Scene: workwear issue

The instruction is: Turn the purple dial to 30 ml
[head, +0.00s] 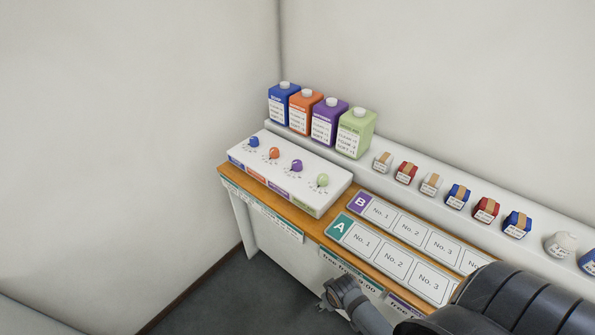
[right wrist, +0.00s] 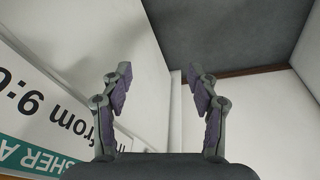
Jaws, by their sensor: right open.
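The purple dial (head: 296,166) is the third of the knobs on the white dial box (head: 336,197), between the orange dial (head: 274,153) and the light green dial (head: 322,180). Its scale marks are too small to read. A purple bottle (head: 329,121) stands on the ledge behind it. My right gripper (head: 335,296) is low in front of the counter, below and apart from the dial box. In the right wrist view the right gripper (right wrist: 159,84) is open with nothing between its fingers. My left gripper is not in view.
Blue (head: 283,103), orange (head: 304,112) and green (head: 355,133) bottles stand beside the purple one. Boards A (head: 340,226) and B (head: 363,202) lie right of the box. Small packs line the ledge. Signs hang on the counter front. Walls close the left and back.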

